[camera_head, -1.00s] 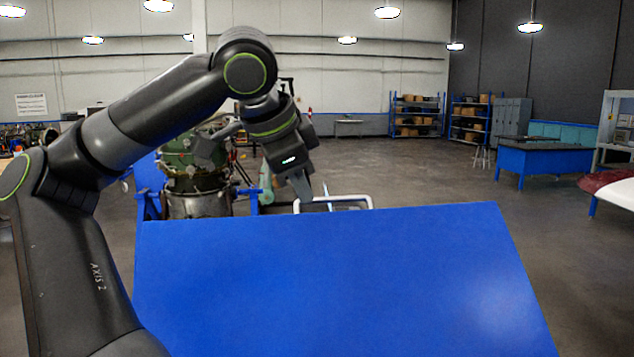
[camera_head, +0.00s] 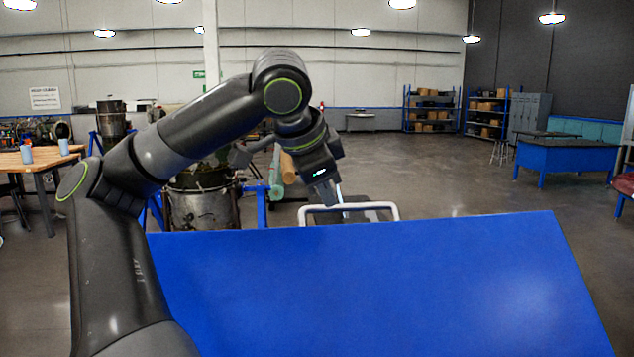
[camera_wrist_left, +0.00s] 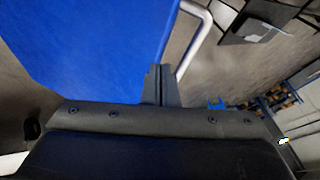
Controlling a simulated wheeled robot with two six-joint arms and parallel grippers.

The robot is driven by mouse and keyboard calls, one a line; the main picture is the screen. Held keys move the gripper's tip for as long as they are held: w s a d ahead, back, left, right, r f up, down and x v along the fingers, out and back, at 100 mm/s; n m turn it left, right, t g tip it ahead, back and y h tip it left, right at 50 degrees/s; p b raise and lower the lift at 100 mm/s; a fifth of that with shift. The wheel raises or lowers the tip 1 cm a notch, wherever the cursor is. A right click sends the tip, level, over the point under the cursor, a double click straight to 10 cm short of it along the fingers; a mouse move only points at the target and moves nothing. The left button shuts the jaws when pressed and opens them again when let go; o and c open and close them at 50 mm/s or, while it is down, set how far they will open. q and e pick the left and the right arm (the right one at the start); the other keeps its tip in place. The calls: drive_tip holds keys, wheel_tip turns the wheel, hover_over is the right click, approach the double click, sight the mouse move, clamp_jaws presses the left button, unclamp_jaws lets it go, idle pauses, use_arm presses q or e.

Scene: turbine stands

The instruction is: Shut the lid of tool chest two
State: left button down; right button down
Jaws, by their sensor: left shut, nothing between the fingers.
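A large flat blue panel (camera_head: 380,285), which looks like the raised lid of a tool chest, fills the lower part of the head view. I cannot read a number on it, and the chest body is hidden. A white bar handle (camera_head: 372,206) stands at its far edge. My left gripper (camera_head: 340,208) is shut and empty, its fingertips pointing down at the handle. In the left wrist view the shut fingers (camera_wrist_left: 161,82) lie beside the blue panel (camera_wrist_left: 95,50) and close to the white handle (camera_wrist_left: 197,42); contact is unclear. My right gripper is not in view.
A turbine engine (camera_head: 203,205) on a blue stand is behind the panel at left. A wooden table (camera_head: 38,158) with cups stands far left. A blue bench (camera_head: 565,155) is at the back right. Open floor (camera_head: 440,175) lies between.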

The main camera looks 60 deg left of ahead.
use_arm(q)
drive_tip(key=w+a+f, duration=0.1)
drive_tip(key=f, duration=0.1)
drive_tip(key=w+a+f+b, duration=0.1)
drive_tip(key=w, duration=0.1)
drive_tip(key=shift+a+f, duration=0.35)
drive_tip(key=shift+a, duration=0.05)
drive_tip(key=shift+w+a+b, duration=0.4)
drive_tip(key=shift+a, duration=0.45)
